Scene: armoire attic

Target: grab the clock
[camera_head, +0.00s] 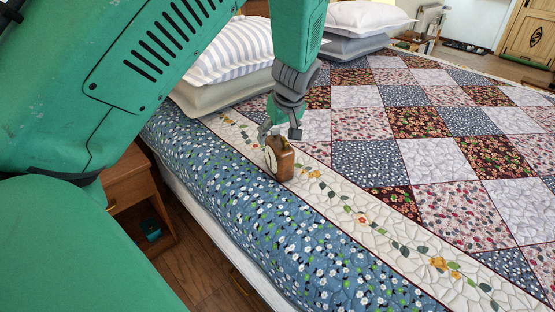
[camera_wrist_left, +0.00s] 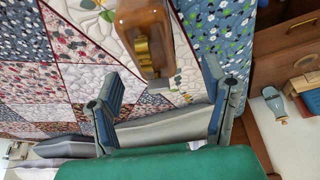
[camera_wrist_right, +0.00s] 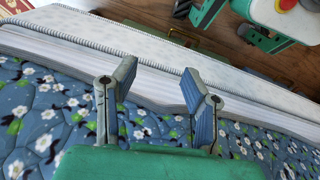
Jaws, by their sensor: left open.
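The clock (camera_head: 279,158) is a small brown wooden piece with a pale round face turned to the left. It stands on the cream border of the quilt, near the bed's edge. My left gripper (camera_head: 280,130) comes down from above, right at the clock's top. In the left wrist view the clock's brown body with a brass-coloured part (camera_wrist_left: 147,40) lies just beyond the open left fingers (camera_wrist_left: 162,100). I cannot tell whether they touch it. My right gripper (camera_wrist_right: 155,90) is open and empty over the blue floral edge of the quilt; it is not visible in the head view.
The bed (camera_head: 400,160) with a patchwork quilt fills the middle and right. Striped and grey pillows (camera_head: 230,55) lie at its head, with white and grey ones (camera_head: 360,20) beyond. A wooden nightstand (camera_head: 130,180) stands left of the bed. The quilt right of the clock is clear.

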